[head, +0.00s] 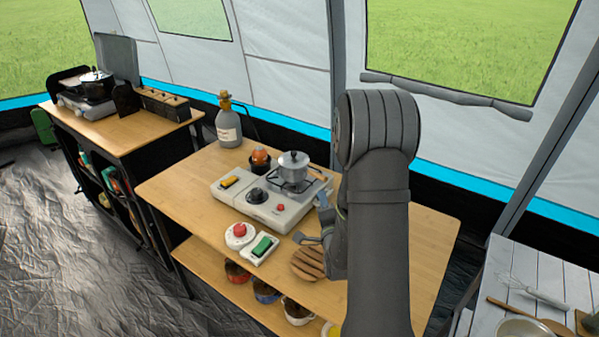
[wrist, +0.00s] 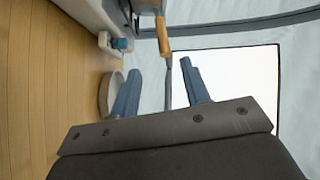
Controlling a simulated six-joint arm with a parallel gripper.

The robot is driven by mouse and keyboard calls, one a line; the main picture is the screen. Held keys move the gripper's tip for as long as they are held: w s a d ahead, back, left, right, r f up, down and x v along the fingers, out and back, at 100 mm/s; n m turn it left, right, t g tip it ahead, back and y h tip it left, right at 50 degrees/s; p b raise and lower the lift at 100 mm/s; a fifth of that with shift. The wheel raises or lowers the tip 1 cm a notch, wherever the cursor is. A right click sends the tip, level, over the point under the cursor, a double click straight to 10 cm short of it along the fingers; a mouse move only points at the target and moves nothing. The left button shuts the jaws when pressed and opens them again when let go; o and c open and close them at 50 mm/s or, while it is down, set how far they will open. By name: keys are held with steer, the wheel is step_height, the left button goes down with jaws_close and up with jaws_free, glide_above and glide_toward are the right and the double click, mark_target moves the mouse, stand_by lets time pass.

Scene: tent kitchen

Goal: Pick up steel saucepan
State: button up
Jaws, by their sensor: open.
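The steel saucepan (head: 292,168) stands upright with its lid on the burner of the white camping stove (head: 268,214). Its wooden handle points right, toward my arm. In the wrist view, a wooden handle (wrist: 162,36), apparently the saucepan's, enters from the top, with a thin grey piece below it; the pan body is mostly cut off. My gripper (wrist: 160,88) is open, its two blue-grey fingers apart, with the thin grey piece appearing between them. I cannot tell its depth. In the head view, my gripper (head: 315,222) is partly hidden by my arm, right of the stove.
A grey bottle (head: 229,124) stands behind the stove. Another pot (head: 96,82) sits on the left table's stove. The table's right end looks clear.

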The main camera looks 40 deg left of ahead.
mark_target(316, 177)
steer(key=shift+s+a+x, duration=0.1)
steer(key=shift+a+x, duration=0.05)
steer(key=shift+x, duration=3.65)
steer(key=shift+s+a+x, duration=0.1)
steer(key=shift+x, duration=3.65)
steer(key=shift+r, duration=0.25)
jaws_close()
